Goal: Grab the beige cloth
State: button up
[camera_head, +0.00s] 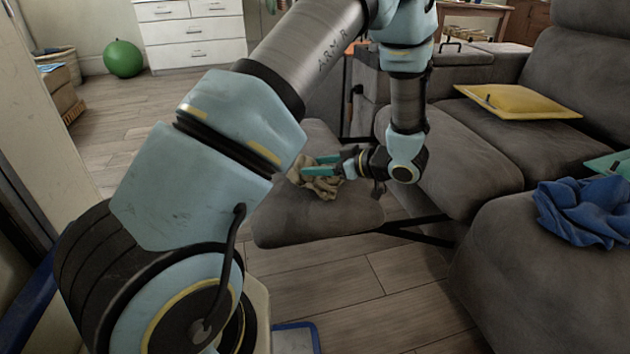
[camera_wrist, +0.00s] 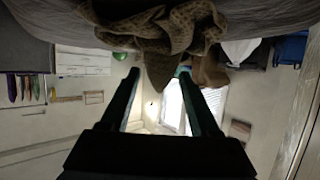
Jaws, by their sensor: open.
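The crumpled beige cloth (camera_head: 325,188) lies on the grey sofa's extended footrest (camera_head: 290,222). In the wrist view the cloth (camera_wrist: 180,30) hangs down from the top of the picture, a fold of it reaching down between the fingertips. My gripper (camera_head: 305,167) is open, its two teal fingers level and pointing left at the cloth. The fingers partly cover the cloth in the head view. In the wrist view my gripper (camera_wrist: 158,77) has its fingers well apart. I cannot tell whether they touch the cloth.
A blue cloth (camera_head: 590,212) lies on the sofa section at right. A yellow cushion (camera_head: 520,101) rests on the sofa seat. A white drawer chest (camera_head: 193,32) and a green ball (camera_head: 123,58) stand at the back. Wooden floor (camera_head: 375,305) is clear in front of the footrest.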

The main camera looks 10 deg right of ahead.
jog(key=shift+w+a+f, duration=0.1)
jog(key=shift+w+a, duration=0.1)
grip_shut()
dwell(0.4)
